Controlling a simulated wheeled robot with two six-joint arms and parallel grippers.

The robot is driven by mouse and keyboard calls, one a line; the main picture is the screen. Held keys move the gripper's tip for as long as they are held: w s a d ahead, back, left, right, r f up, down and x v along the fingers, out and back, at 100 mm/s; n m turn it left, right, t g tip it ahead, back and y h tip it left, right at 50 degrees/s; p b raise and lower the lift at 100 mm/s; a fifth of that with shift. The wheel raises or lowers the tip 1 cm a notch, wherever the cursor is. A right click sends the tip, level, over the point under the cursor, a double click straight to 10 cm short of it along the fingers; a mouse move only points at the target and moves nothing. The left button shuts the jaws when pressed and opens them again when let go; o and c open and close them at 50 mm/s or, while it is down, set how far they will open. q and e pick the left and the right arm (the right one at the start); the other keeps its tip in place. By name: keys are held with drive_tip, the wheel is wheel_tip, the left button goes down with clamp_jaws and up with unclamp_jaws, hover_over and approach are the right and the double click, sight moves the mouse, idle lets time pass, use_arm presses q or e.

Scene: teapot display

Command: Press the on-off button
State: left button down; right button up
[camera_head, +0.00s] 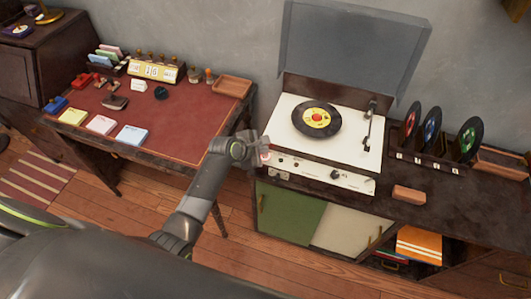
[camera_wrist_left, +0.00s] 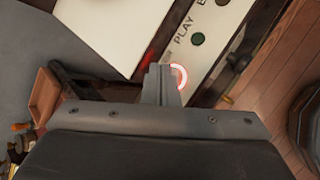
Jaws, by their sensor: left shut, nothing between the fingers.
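A white record player (camera_head: 315,133) stands on the dark cabinet at the right, its front panel (camera_head: 320,177) carrying small buttons and a knob (camera_head: 335,175). My left gripper (camera_head: 262,153) is shut and empty at the left end of this panel. In the left wrist view the shut fingers (camera_wrist_left: 160,79) are beside a round button with a glowing red-white ring (camera_wrist_left: 181,76), overlapping its left part. I cannot tell whether they touch it. A dark green button (camera_wrist_left: 197,39) lies farther along the panel, near the word PLAY. My right gripper is not in view.
Records stand in a rack (camera_head: 440,155) at the right. A red-topped desk (camera_head: 175,125) with small items stands at the left.

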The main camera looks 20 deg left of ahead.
sight(263, 157)
use_arm(q)
drive_tip(key=shift+f, duration=0.4)
drive_tip(key=shift+r, duration=0.1)
idle(0.3)
drive_tip(key=shift+r+p, duration=0.75)
drive_tip(key=shift+p, duration=0.3)
wheel_tip(263, 157, up, 6)
drive_tip(key=p, duration=0.7)
